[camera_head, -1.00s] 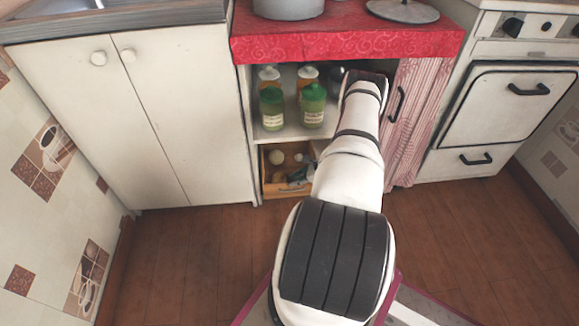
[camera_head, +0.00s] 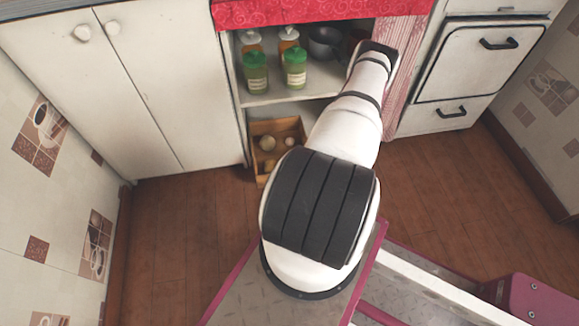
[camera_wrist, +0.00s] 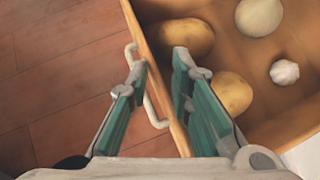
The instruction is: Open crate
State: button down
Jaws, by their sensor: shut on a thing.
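The wooden crate (camera_head: 256,150) sits low under the shelf, left of my arm, and its open top shows in the head view. In the wrist view its front wall (camera_wrist: 165,98) runs between the fingers of my gripper (camera_wrist: 158,68). One finger is outside, by the pale handle (camera_wrist: 154,112), and the other is inside the crate. The gripper is shut on the crate's front. Inside lie two potatoes (camera_wrist: 187,38) (camera_wrist: 232,93), an onion (camera_wrist: 258,15) and a garlic bulb (camera_wrist: 285,72). In the head view my arm hides the gripper and the crate's right part.
Green-lidded jars (camera_head: 294,68) and a dark pot (camera_head: 324,42) stand on the shelf above. A striped curtain (camera_head: 405,70) hangs to the right, beside the white stove (camera_head: 480,60). White cupboard doors (camera_head: 150,90) are on the left. The wooden floor (camera_head: 190,220) in front is clear.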

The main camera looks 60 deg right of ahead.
jog(key=c, duration=1.5)
grip_release()
jog(key=shift+f, duration=0.1)
jog(key=shift+s+d+r, duration=0.1)
jog(key=shift+s+r, duration=0.15)
jog(key=shift+r, duration=0.05)
jog(key=v, duration=1.1)
jog(key=shift+s+r, duration=0.15)
